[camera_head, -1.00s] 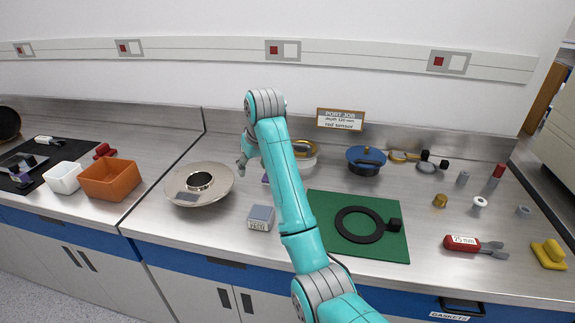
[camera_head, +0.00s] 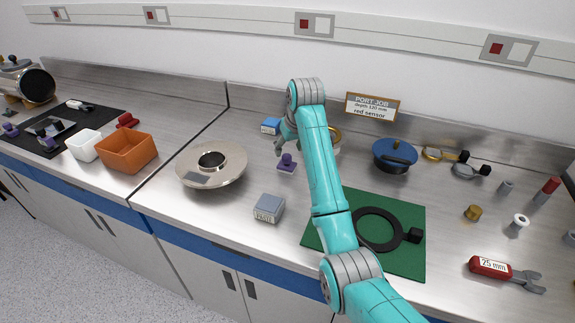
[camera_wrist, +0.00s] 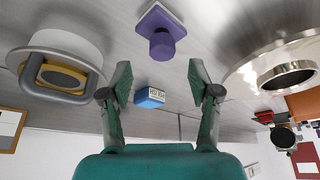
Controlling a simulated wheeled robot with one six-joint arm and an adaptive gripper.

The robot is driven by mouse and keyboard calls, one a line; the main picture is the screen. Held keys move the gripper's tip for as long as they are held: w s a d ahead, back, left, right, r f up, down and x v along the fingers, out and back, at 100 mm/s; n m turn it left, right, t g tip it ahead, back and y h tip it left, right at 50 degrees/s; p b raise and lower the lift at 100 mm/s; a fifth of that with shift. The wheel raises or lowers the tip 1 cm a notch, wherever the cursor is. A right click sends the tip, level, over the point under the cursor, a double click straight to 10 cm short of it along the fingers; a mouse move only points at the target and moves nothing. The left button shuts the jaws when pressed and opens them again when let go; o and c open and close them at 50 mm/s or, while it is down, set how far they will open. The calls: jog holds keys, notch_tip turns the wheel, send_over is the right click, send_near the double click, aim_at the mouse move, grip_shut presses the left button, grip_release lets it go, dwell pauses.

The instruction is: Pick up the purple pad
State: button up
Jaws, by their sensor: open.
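The purple pad (camera_head: 287,164) is a small square plate with a round upright knob. It sits on the steel bench between the metal flanged disc and my arm. In the wrist view the pad (camera_wrist: 160,35) shows at the top centre, beyond the fingertips and clear of them. My gripper (camera_wrist: 160,80) is open and empty, with its two green fingers spread. In the head view my gripper (camera_head: 281,146) is above and just behind the pad, partly covered by my wrist.
The flanged disc (camera_head: 232,160) stands left of the pad and a grey labelled box (camera_head: 269,208) in front. A small blue box (camera_head: 271,126) lies behind. Other purple-knobbed pieces (camera_head: 48,143) lie on the far-left black mat.

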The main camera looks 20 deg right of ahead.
aim_at(287, 156)
jog(key=x, duration=0.5)
jog(key=shift+s+a+f, duration=0.1)
jog(key=shift+s+f, duration=0.05)
jog(key=shift+s, duration=0.1)
grip_shut()
